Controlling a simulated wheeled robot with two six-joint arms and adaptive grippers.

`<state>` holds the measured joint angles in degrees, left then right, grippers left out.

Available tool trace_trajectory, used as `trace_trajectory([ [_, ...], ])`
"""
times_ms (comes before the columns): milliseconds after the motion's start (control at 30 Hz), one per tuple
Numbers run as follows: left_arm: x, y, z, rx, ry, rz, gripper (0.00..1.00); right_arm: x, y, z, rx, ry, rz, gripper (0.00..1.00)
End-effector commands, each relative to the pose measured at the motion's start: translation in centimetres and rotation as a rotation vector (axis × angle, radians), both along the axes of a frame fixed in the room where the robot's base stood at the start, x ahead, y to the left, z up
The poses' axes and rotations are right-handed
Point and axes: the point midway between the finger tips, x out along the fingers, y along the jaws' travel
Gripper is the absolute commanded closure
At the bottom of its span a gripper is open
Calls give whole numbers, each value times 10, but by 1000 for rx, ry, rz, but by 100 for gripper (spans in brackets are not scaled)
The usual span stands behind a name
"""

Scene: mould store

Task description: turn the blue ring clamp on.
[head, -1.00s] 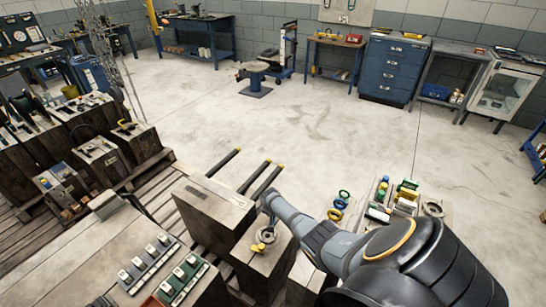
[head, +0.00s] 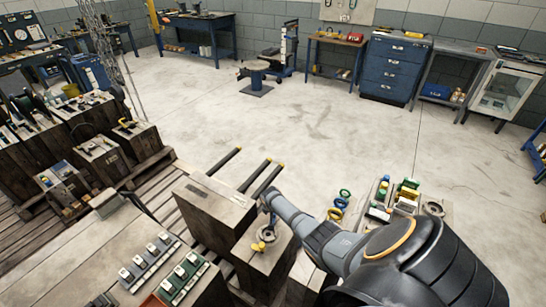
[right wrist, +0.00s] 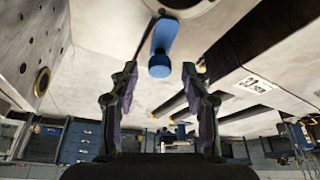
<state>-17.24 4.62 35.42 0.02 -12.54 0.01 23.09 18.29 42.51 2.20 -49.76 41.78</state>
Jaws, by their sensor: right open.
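A round metal ring clamp (head: 266,236) sits on top of a wooden block in the head view, with a small yellow part at its near side. In the right wrist view a blue handle (right wrist: 161,48) hangs down from a round metal part at the top edge. My right gripper (right wrist: 160,72) is open, with one finger on each side of the blue handle's end; I see no finger touching it. In the head view the right gripper (head: 267,204) is small, just above the far side of the clamp. My left gripper is not in view.
A strip of several switches (head: 150,258) is at lower left. Dark bars with yellow ends (head: 256,175) stick out behind the blocks. Open floor lies beyond.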

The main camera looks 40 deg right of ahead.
Motion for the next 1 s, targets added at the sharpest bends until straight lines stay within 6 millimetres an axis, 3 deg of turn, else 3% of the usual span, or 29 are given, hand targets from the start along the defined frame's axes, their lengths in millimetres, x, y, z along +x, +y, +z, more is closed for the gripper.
trace_trajectory([
  [167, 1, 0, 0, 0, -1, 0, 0, -6, 6, 18, -2, -1, 3, 53],
  [600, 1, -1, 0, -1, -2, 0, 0, -27, 29, 94, -1, 1, 2, 53],
  [767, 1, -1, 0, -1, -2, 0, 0, -30, 33, 106, 0, 1, 1, 53],
  [1000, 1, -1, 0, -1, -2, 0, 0, -31, 33, 107, 0, 2, 1, 53],
])
